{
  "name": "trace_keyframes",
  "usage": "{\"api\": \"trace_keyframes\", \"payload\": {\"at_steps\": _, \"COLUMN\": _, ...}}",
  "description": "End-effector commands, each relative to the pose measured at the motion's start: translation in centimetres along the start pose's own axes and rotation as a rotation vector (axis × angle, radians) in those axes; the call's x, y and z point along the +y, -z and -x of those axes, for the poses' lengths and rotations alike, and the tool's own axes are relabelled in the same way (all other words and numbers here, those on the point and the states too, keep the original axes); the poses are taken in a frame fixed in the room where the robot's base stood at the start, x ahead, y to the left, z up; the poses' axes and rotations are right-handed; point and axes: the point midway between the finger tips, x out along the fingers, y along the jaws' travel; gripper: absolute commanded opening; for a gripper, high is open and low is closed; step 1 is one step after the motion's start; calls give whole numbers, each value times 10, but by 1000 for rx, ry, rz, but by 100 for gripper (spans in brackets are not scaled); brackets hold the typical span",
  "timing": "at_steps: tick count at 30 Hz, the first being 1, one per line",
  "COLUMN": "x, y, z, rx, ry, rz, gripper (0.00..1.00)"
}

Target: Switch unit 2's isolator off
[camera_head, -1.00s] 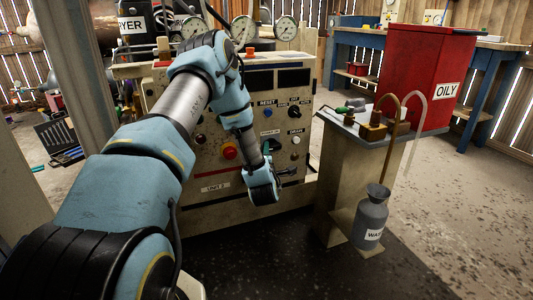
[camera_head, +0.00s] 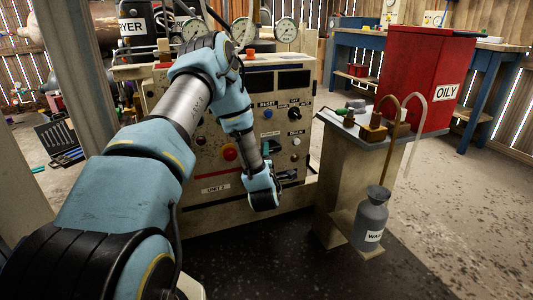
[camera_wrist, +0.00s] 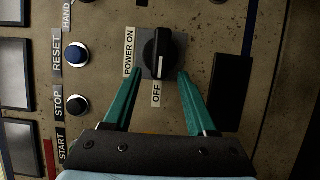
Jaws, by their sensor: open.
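The isolator is a black rotary knob (camera_wrist: 158,50) on a grey plate in the wrist view. Its handle lies up and down in that picture. A POWER ON label (camera_wrist: 129,51) is at its left and an OFF label (camera_wrist: 156,94) below it. My gripper (camera_wrist: 159,72) is open, its teal fingers on either side of the knob's lower end; I cannot tell whether they touch it. In the head view my gripper (camera_head: 267,165) is at the front of the panel marked UNIT 2 (camera_head: 216,189), and the knob is hard to make out there.
The blue RESET button (camera_wrist: 75,53) and the black STOP button (camera_wrist: 76,105) are left of the knob in the wrist view. In the head view a small stand (camera_head: 345,190) with a grey bottle (camera_head: 371,218) is right of the panel. Dark floor in front is clear.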

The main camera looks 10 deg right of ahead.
Motion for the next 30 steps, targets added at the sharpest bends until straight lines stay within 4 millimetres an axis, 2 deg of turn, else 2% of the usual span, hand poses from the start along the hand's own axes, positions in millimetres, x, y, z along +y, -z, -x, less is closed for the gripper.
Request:
{"api": "trace_keyframes", "payload": {"at_steps": 9, "x": 0, "y": 0, "z": 63, "rx": -1, "ry": 5, "rz": 0, "gripper": 57}}
{"api": "trace_keyframes", "payload": {"at_steps": 15, "x": -1, "y": 0, "z": 88, "rx": 0, "ry": 4, "rz": 0, "gripper": 57}}
{"api": "trace_keyframes", "payload": {"at_steps": 21, "x": 0, "y": 0, "z": 93, "rx": 0, "ry": 1, "rz": 1, "gripper": 57}}
{"api": "trace_keyframes", "payload": {"at_steps": 30, "x": 2, "y": 1, "z": 90, "rx": -5, "ry": 13, "rz": -17, "gripper": 57}}
